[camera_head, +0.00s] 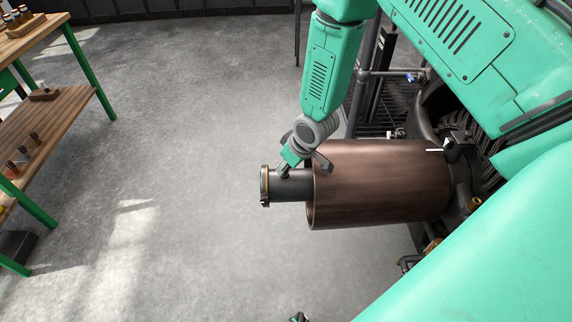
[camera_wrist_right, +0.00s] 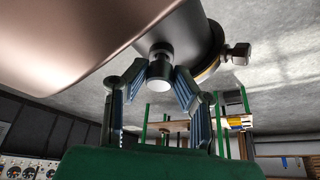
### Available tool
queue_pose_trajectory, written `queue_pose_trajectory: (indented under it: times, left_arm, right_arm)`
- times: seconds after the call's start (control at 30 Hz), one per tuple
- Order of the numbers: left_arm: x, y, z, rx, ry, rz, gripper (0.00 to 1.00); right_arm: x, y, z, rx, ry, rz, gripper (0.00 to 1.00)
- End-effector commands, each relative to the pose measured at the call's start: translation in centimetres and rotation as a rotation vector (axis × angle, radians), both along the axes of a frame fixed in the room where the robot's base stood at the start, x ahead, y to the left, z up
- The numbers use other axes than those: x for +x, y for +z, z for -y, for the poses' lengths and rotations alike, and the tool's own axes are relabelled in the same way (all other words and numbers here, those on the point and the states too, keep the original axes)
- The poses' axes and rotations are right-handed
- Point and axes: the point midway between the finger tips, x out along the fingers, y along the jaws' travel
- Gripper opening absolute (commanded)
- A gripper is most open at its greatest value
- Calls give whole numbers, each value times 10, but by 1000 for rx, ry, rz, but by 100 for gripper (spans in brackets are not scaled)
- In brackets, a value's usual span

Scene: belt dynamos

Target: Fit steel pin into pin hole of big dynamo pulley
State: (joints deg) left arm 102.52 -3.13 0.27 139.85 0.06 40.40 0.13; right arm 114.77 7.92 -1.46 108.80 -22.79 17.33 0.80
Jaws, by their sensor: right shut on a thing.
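The big dynamo pulley (camera_head: 380,185) is a brown drum with a dark hub (camera_head: 293,185) on its left end. The drum also fills the upper left of the wrist view (camera_wrist_right: 75,50). My right gripper (camera_head: 287,168) is at the hub, close to the drum's left face. In the wrist view, its blue-padded fingers (camera_wrist_right: 158,82) are shut on the steel pin (camera_wrist_right: 160,68), a short cylinder with a pale end towards the camera. The pin's far end points at the dark hub. I cannot tell if it sits in the pin hole, which is hidden.
A collar (camera_head: 265,186) with a bolt head (camera_wrist_right: 241,53) rings the hub's outer end. Dark machinery (camera_head: 460,170) stands right of the drum. A wooden bench (camera_head: 55,110) with green legs is at the left. The grey floor between is clear.

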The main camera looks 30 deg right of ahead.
Motion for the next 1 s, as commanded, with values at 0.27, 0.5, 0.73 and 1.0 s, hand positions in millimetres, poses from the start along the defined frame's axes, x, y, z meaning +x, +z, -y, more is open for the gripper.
queue_pose_trajectory:
  times: [0.27,0.5,0.73,1.0]
  left_arm:
    - [0,-4,0,0,0,0,30]
    - [0,-3,0,0,0,0,30]
    - [-2,-3,0,0,0,2,30]
    - [-2,-2,0,0,0,3,30]
  right_arm:
    - [0,-7,0,0,0,1,0]
    - [0,-7,0,0,0,1,47]
    - [-1,-5,0,0,0,1,47]
    - [-16,35,5,1,-1,4,47]
